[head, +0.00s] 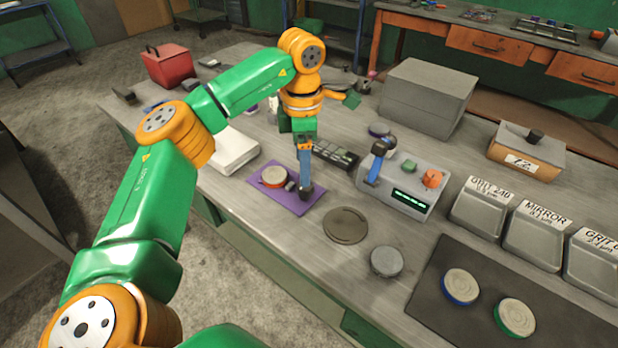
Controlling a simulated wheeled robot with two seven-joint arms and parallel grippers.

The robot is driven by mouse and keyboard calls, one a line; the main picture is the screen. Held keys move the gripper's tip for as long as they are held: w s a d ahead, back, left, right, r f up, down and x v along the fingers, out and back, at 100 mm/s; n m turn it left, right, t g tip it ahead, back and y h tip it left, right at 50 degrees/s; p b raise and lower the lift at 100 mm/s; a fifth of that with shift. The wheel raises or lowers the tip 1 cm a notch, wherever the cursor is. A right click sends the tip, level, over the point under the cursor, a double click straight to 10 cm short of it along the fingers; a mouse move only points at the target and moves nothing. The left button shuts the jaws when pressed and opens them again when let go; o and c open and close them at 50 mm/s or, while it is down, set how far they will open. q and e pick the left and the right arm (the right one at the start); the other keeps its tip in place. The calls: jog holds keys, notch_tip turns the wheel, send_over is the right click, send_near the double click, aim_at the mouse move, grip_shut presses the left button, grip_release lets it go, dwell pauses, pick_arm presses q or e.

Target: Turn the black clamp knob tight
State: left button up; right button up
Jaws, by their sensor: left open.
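A grey control box (412,172) with a small lit display stands on the workbench, right of centre. A blue, tilted post (376,168) rises at its left end, with a small dark knob (387,143) at the top; it looks like the black clamp knob, but is too small to be sure. My left gripper (305,188) points down over a purple mat (296,205), left of the box and apart from the knob. It is open, though its fingers overlap in this view. A red-rimmed disc (273,177) lies on the mat. My right gripper is not in view.
A flat dark disc (346,226) and a grey round puck (386,261) lie in front of the box. A big grey case (425,95) stands behind it. Labelled bins (480,210) and a dark mat (440,295) with two discs are at right.

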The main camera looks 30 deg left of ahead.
aim_at(305, 191)
pick_arm(q)
notch_tip(305, 191, down, 6)
jog(key=shift+w+r, duration=0.1)
jog(key=shift+r, duration=0.15)
jog(key=shift+d, duration=0.15)
jog(key=shift+c, duration=0.8)
grip_shut()
